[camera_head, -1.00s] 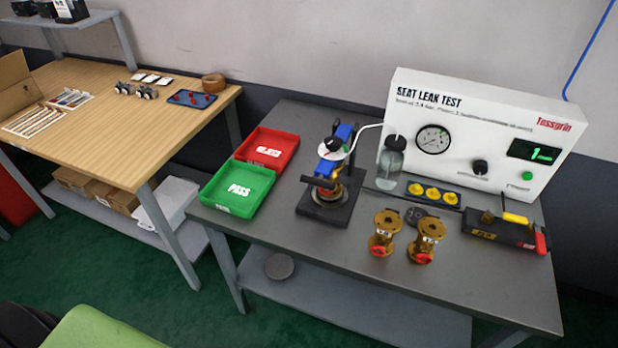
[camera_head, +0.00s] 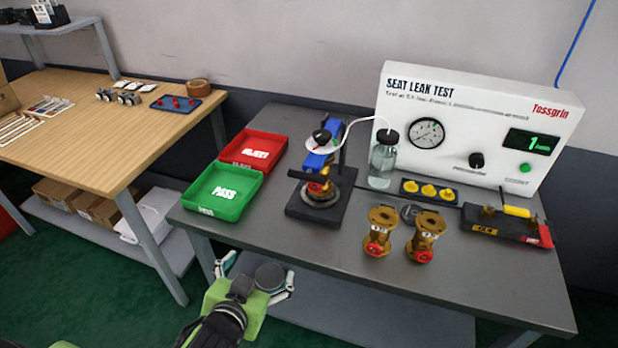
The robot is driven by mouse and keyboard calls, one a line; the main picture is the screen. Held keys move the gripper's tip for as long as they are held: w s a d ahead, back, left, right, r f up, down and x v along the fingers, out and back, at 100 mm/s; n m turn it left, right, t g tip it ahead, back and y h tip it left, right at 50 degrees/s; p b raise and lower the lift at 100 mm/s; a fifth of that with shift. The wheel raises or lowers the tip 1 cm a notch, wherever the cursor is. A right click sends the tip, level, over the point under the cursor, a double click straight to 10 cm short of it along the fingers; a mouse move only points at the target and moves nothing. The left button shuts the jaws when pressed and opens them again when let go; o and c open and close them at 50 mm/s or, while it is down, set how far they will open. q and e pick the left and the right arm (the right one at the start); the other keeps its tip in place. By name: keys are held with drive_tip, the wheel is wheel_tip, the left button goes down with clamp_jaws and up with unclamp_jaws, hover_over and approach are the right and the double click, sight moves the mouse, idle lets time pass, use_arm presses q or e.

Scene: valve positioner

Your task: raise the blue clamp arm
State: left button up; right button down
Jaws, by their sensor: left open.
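The blue clamp arm (camera_head: 318,158) is part of a black clamp fixture (camera_head: 322,207) on the grey bench, left of the test panel. The arm lies tilted over a brass valve (camera_head: 319,189) in the fixture, with a black knob and a white disc on it. A thin white tube runs from the disc to a glass bottle. My left gripper (camera_head: 255,274) is open and empty at the bottom of the view, in front of the bench's front edge, below and apart from the fixture. My right gripper is not in view.
A green PASS tray (camera_head: 222,208) and a red tray (camera_head: 254,166) stand left of the fixture. The glass bottle (camera_head: 383,160) and two brass valves (camera_head: 380,232) stand to the right. The white seat leak test panel (camera_head: 470,125) is behind. The bench front is mostly clear.

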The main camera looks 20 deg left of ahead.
use_arm(q)
drive_tip(key=w+d+r+t+h, duration=0.1)
drive_tip(key=w+r+t, duration=0.1)
drive_tip(key=r, duration=0.3)
drive_tip(key=w+d+r+t, duration=0.1)
drive_tip(key=d+r+t, duration=0.1)
drive_tip(key=r, duration=0.2)
drive_tip(key=m+t+h, duration=0.1)
drive_tip(key=m+t, duration=0.1)
approach(305, 179)
drive_tip(key=w+p, duration=0.1)
drive_tip(key=w, duration=0.5)
drive_tip(key=w+p, duration=0.2)
drive_tip(key=w, duration=0.4)
drive_tip(key=shift+w+d+f, duration=0.1)
drive_tip(key=shift+w+f, duration=0.1)
drive_tip(key=shift+w, duration=0.1)
